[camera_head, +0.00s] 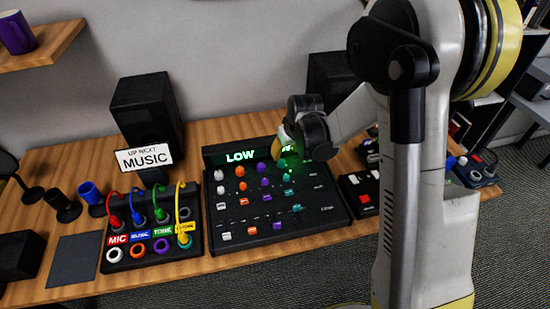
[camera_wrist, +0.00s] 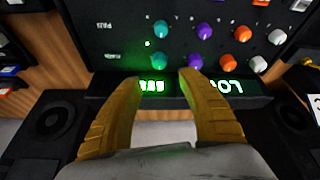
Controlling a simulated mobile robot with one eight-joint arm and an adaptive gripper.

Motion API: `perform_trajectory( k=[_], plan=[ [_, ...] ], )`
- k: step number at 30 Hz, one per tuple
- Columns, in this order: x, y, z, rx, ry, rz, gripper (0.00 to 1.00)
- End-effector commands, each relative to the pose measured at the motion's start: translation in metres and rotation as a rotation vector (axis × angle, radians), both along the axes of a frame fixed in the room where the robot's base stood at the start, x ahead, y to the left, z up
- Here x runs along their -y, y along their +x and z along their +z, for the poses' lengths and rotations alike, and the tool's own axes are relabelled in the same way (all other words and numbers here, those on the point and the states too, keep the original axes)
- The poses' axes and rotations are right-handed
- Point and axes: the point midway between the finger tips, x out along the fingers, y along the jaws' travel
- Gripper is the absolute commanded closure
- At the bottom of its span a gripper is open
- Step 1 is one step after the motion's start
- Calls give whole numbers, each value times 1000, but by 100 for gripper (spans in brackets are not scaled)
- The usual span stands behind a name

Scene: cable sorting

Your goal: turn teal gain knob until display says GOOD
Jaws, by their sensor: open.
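The black mixer (camera_head: 325,205) lies on the table with rows of white, orange, purple and teal knobs. Its display (camera_head: 240,156) reads LOW on the left; green lit marks show on its other part, partly covered by my gripper. In the wrist view, upside down, the display (camera_wrist: 230,87) also shows LOW. The teal knob nearest the display (camera_wrist: 160,60) is lit green. My gripper (camera_wrist: 162,78) is open, its two yellow fingers apart over the display edge, with that teal knob just beyond the fingertips. Nothing is between the fingers. In the head view my gripper (camera_head: 283,147) partly hides this area.
Another teal knob (camera_wrist: 161,29) and a purple knob (camera_wrist: 196,33) are close by. A patch box (camera_head: 150,255) with coloured cables stands left of the mixer. A black speaker (camera_head: 147,110) stands behind; a small button box (camera_head: 365,192) is at right.

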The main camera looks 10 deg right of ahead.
Motion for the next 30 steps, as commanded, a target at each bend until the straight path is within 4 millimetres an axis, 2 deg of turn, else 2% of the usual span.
perform_trajectory(
  k=[9, 13, 18, 27, 28, 30],
  plan=[
    [-3, 23, -60, 0, 0, 1, 53],
    [-4, 31, -78, 1, 0, 1, 53],
    [-5, 37, -90, 1, 0, 0, 53],
    [-5, 38, -91, 1, 0, 0, 53],
    [-5, 38, -91, 1, 0, 0, 58],
    [-5, 38, -91, 1, 0, 0, 79]
  ],
)
